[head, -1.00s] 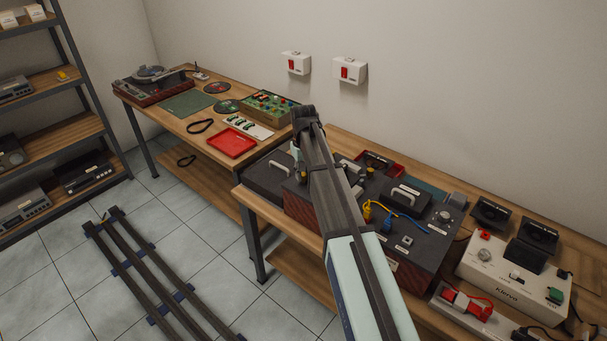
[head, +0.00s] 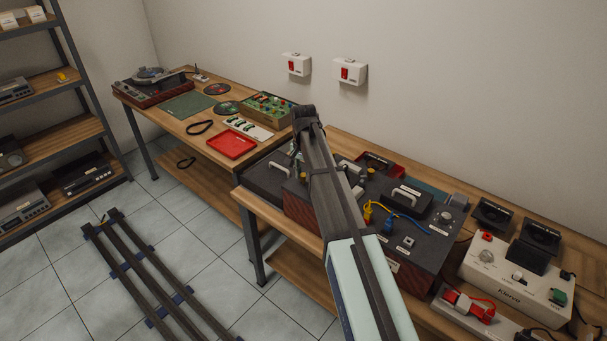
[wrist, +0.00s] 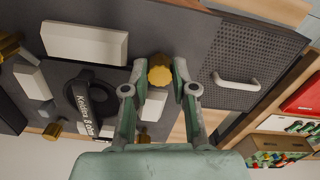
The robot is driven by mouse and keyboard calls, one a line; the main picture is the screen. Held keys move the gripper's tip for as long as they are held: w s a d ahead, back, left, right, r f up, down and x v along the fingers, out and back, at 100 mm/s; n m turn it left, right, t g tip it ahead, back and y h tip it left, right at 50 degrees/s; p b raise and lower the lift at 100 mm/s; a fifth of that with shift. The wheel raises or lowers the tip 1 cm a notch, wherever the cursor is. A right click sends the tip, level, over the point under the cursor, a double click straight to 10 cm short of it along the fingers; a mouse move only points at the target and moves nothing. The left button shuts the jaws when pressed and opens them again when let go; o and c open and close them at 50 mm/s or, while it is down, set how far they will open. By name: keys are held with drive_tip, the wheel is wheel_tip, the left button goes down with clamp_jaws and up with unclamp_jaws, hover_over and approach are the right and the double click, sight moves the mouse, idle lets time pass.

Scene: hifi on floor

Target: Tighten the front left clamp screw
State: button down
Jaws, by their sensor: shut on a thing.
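A gold, ridged clamp screw knob (wrist: 160,72) sits at the edge of a dark machine top in the wrist view. My gripper (wrist: 160,85) has its two grey-green fingers on either side of the knob and is shut on it. Several similar gold knobs show, one at the far left (wrist: 10,46) and one lower left (wrist: 53,130). In the head view, my gripper (head: 297,160) is mostly hidden by my arm over the left part of the dark machine (head: 430,250), and the held knob cannot be made out there.
A black part with a printed label (wrist: 88,100) and white blocks (wrist: 85,42) lie left of the fingers. A perforated dark panel with a white handle (wrist: 237,82) lies to the right. A red tray (head: 232,145) is on the far bench. The Kleiva box (head: 515,280) stands at right.

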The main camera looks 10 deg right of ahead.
sight(304, 175)
drive_tip(key=shift+m, duration=1.2)
drive_tip(key=c, duration=0.9)
unclamp_jaws()
drive_tip(key=shift+r, duration=0.1)
wheel_tip(304, 175, up, 12)
drive_tip(key=shift+f, duration=0.1)
